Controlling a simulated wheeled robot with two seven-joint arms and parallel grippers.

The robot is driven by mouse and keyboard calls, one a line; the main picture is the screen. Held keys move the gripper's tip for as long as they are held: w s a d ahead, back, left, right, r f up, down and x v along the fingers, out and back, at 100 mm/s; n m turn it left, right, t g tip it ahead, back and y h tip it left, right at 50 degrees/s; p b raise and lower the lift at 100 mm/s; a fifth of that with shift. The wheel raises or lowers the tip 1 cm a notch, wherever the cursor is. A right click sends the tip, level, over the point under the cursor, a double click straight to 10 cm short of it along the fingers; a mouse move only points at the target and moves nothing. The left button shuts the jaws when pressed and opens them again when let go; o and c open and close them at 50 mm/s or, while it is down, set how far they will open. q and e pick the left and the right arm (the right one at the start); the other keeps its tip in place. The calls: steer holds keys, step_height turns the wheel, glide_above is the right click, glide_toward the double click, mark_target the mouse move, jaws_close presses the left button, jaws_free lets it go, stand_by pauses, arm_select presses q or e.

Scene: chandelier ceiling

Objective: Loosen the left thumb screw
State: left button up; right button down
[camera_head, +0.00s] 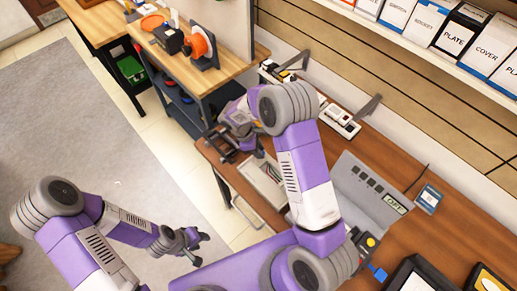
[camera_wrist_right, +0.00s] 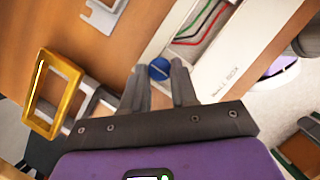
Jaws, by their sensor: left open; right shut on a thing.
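In the right wrist view, a round blue thumb screw (camera_wrist_right: 158,69) sits at the edge of a white box labelled "WALL BOX" (camera_wrist_right: 228,62). My right gripper (camera_wrist_right: 161,76) has its two fingertips at either side of the screw and is shut on it. My left gripper (camera_head: 193,246) is open and empty, held out over the floor, away from the bench.
A yellow rectangular frame (camera_wrist_right: 50,95) is left of my right gripper in the wrist view. Red and green wires (camera_wrist_right: 200,22) lie inside the box. A grey panel unit (camera_head: 365,200) stands on the bench to the right. Boxes line the shelf above (camera_head: 440,65).

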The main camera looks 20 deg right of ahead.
stand_by(0.3)
steer(key=c, duration=0.9)
jaws_free()
steer(key=shift+o, duration=0.2)
steer(key=v, duration=0.7)
steer(key=shift+r+p, duration=0.3)
steer(key=shift+p, duration=0.05)
